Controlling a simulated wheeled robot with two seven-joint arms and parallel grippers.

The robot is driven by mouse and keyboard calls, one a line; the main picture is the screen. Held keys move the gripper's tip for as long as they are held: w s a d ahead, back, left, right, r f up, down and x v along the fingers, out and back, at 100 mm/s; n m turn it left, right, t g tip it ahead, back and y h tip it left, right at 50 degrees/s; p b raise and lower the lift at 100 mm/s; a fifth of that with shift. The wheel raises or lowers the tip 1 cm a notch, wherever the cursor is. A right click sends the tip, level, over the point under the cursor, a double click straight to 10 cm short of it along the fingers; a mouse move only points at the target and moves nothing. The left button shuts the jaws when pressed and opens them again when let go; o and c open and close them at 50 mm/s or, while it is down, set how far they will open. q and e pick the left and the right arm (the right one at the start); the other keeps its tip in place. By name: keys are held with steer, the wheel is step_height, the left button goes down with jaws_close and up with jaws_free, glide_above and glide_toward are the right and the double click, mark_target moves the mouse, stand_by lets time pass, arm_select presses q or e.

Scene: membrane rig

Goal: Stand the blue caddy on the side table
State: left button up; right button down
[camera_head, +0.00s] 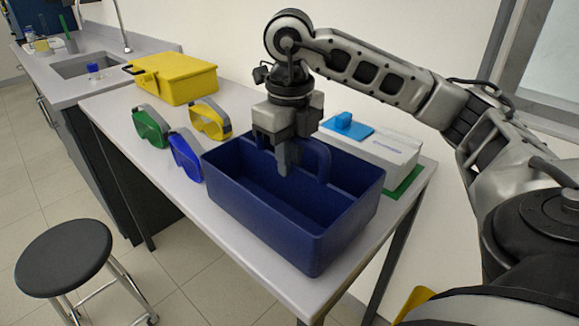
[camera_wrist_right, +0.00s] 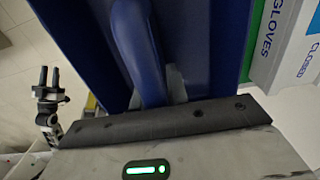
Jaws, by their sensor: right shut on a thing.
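The blue caddy (camera_head: 285,215), an open box with a central handle, is upright over the near part of the grey-topped table (camera_head: 250,283). It looks to be at table height; a small gap below cannot be ruled out. My right gripper (camera_head: 286,160) is shut on the caddy's handle (camera_head: 322,160) from above. What looks like my left gripper (camera_wrist_right: 50,78) is small at the left of that view, fingers apart and empty, away from the caddy.
Green goggles (camera_head: 150,127), blue goggles (camera_head: 186,157) and yellow goggles (camera_head: 211,120) lie left of the caddy. A yellow case (camera_head: 172,78) stands behind them. A white glove box (camera_head: 385,150) with a blue top piece is close right. A stool (camera_head: 64,258) stands on the floor at left.

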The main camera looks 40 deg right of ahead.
steer(key=shift+f, duration=0.9)
steer(key=shift+f, duration=0.15)
steer(key=c, duration=1.4)
jaws_free()
